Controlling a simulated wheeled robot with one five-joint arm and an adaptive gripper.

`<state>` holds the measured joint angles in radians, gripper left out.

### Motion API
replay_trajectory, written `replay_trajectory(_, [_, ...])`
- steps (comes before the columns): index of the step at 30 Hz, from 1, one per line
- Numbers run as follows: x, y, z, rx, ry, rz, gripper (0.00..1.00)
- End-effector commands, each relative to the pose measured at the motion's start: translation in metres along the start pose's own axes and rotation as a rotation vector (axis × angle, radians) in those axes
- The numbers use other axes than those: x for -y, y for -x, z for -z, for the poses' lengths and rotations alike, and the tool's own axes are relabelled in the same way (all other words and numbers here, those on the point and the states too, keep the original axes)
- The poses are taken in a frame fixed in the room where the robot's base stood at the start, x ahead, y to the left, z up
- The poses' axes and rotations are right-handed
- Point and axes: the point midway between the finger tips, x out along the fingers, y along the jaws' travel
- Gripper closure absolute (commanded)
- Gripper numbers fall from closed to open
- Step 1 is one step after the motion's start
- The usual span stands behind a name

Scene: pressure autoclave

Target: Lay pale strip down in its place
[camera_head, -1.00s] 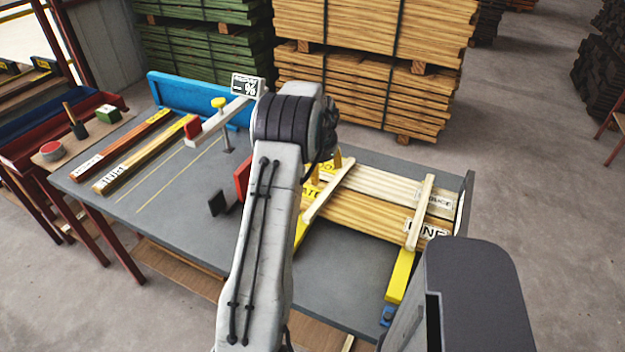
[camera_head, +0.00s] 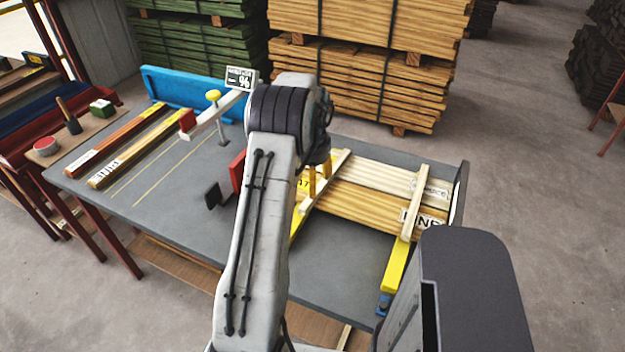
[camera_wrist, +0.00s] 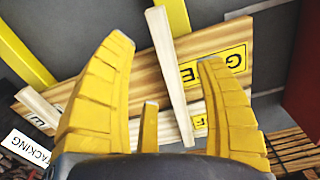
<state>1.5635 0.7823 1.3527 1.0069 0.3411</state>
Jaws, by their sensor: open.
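A pale strip (camera_head: 339,164) lies across the boards at the left part of the stack on the grey table. In the wrist view the strip (camera_wrist: 168,55) crosses the boards between my yellow fingers. My gripper (camera_head: 318,181) is open, and in the wrist view its fingers (camera_wrist: 165,58) stand apart on either side of the strip with gaps. I cannot tell how high the fingertips are above the boards. A second pale strip (camera_head: 415,205) lies across the boards' right end. My arm hides part of the table left of the stack.
The labelled PINE board (camera_head: 375,205) and a paler board (camera_head: 385,177) lie side by side on yellow supports (camera_head: 394,268). A measuring arm with a percent sign (camera_head: 241,78) stands left of my arm. Two separate boards (camera_head: 115,143) lie at the table's left.

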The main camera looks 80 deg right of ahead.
Motion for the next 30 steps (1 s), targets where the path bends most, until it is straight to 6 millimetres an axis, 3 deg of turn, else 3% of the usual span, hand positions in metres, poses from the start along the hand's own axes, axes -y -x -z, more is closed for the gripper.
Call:
replay_trajectory(5, [0.0,-0.007,0.0,0.002,-0.001,-0.001,0.35])
replay_trajectory(21, [0.0,-0.064,0.0,0.001,-0.001,-0.001,0.35])
replay_trajectory(30, [0.0,-0.073,0.0,0.0,-0.001,0.0,0.35])
